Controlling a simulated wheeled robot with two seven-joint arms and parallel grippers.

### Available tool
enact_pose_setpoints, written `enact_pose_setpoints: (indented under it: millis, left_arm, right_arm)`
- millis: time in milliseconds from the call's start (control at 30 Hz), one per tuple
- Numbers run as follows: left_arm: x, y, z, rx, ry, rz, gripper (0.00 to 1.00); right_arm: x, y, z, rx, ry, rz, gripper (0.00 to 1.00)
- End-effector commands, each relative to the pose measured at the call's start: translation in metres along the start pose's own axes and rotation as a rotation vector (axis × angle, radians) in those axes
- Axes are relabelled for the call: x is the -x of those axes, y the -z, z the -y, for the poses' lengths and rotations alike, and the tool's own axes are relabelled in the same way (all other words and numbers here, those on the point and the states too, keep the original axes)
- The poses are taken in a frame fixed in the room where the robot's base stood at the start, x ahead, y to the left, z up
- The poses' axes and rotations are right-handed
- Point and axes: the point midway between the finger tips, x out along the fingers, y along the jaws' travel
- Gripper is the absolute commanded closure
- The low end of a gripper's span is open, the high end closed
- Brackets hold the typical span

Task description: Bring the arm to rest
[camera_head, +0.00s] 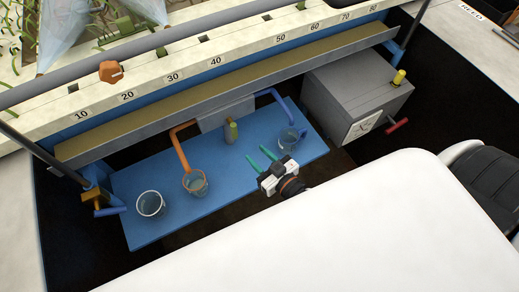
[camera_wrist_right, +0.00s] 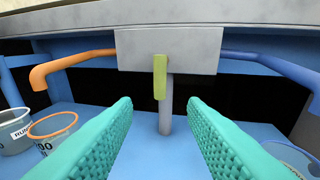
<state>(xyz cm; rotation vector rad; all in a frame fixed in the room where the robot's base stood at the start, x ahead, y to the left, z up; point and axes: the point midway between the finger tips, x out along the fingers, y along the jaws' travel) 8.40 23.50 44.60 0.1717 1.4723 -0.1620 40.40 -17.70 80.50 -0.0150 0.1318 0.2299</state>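My right gripper (camera_head: 259,160) reaches over the blue shelf with its two green fingers apart and nothing between them. In the right wrist view the fingers (camera_wrist_right: 160,115) stand on either side of a grey post, with a yellow-green lever (camera_wrist_right: 159,77) beyond them. In the head view this lever (camera_head: 231,131) stands upright in front of a grey box, apart from the fingers. My left gripper is not in view.
On the blue shelf (camera_head: 225,180) stand a white-rimmed bucket (camera_head: 150,204), an orange-rimmed bucket (camera_head: 195,183) under the orange pipe (camera_head: 181,150), and a blue-rimmed bucket (camera_head: 288,139) near the blue pipe (camera_head: 279,98). A grey box (camera_head: 350,85) with a red handle (camera_head: 397,125) stands right.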

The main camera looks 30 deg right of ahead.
Motion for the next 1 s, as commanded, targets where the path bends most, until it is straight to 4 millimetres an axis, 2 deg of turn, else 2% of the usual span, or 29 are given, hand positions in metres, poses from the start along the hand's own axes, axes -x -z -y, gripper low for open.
enact_pose_setpoints:
  millis: [567,767,867,1000]
  left_arm:
    - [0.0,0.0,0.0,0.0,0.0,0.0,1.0]
    - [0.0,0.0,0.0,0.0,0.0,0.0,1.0]
    - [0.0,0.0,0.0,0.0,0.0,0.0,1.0]
    - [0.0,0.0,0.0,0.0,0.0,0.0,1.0]
  right_arm:
    - [-0.001,-0.001,0.0,0.001,0.005,-0.031,0.61]
    - [0.004,-0.004,0.002,0.001,0.037,-0.25,0.61]
    - [0.016,-0.008,0.003,0.001,0.053,-0.404,0.61]
    - [0.044,-0.014,0.002,-0.002,0.069,-0.619,0.61]
